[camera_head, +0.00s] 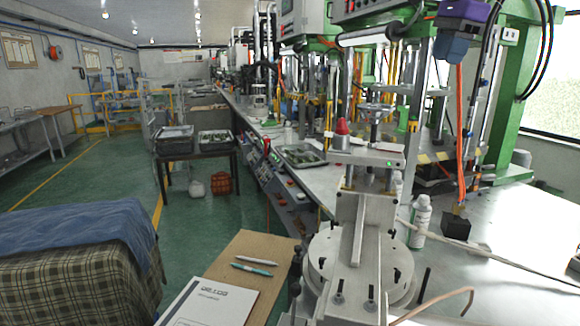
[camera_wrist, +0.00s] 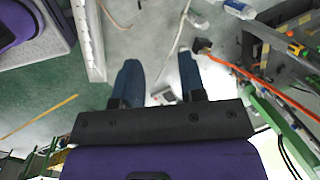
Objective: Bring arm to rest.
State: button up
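My gripper (camera_head: 452,48) hangs at the upper right of the head view, a purple wrist with a grey-blue end, high above the metal worktable (camera_head: 520,215) and in front of the machine's green frame. In the wrist view its two dark blue fingers stand apart with nothing held between them (camera_wrist: 160,72). The gripper is open and empty. The grey worktable top lies well below the fingers in that view.
A white bottle (camera_head: 420,220) and a black block (camera_head: 456,224) with an orange cable stand on the worktable. The green machine column (camera_head: 515,80) rises close to my gripper. A fixture with a red-topped cone (camera_head: 341,134) stands left of it. The green floor aisle (camera_head: 80,180) is open.

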jog(key=s+f+n+t, duration=0.1)
jog(key=s+f+n, duration=0.4)
jog(key=s, duration=0.5)
jog(key=s+a+f+n+t+h, duration=0.1)
jog(key=s+f+n, duration=0.5)
jog(key=s+f, duration=0.3)
jog(key=s+a+f+n+t, duration=0.1)
jog(key=s+f+n, duration=0.5)
jog(key=s, duration=0.7)
jog(key=shift+f, duration=0.85)
jog(key=shift+s, duration=0.1)
